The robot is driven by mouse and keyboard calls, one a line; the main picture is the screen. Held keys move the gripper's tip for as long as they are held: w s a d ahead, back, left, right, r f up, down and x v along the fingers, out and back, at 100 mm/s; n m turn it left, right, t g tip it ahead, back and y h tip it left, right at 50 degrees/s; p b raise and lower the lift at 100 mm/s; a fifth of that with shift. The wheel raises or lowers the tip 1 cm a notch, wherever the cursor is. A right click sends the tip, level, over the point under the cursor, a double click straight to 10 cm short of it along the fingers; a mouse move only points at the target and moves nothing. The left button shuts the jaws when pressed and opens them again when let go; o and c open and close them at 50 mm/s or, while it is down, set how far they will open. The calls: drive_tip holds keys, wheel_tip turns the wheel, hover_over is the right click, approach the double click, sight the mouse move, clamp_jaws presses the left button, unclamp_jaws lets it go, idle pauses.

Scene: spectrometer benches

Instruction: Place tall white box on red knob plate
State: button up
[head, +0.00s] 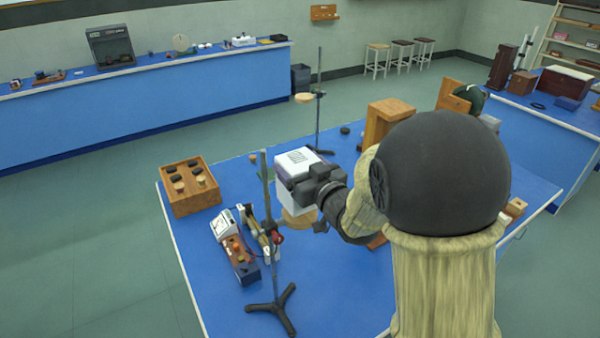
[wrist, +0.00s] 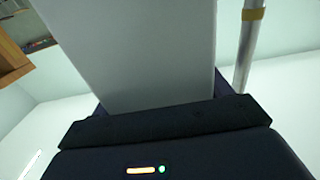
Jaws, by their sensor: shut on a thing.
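The tall white box (head: 296,197) is upright in my gripper (head: 311,182), with dark stripes on its top. In the wrist view the box (wrist: 140,50) rises from the dark jaws (wrist: 165,120), which are shut on it. The red knob plate (head: 300,219) is a round tan disc on the near stand, beside a red knob (head: 277,238) on the rod. The box's lower end shows just above the plate and overlaps it in the head view. I cannot tell whether they touch.
The near stand's rod (head: 267,190) rises close left of the box, above a tripod base (head: 276,308). A second stand (head: 318,110) with a round plate (head: 304,97) stands behind. Wooden blocks (head: 388,115) stand right.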

drive_tip(key=shift+f, duration=1.1)
drive_tip(key=shift+f, duration=0.15)
drive_tip(key=o, duration=1.4)
drive_tip(key=shift+o, duration=0.2)
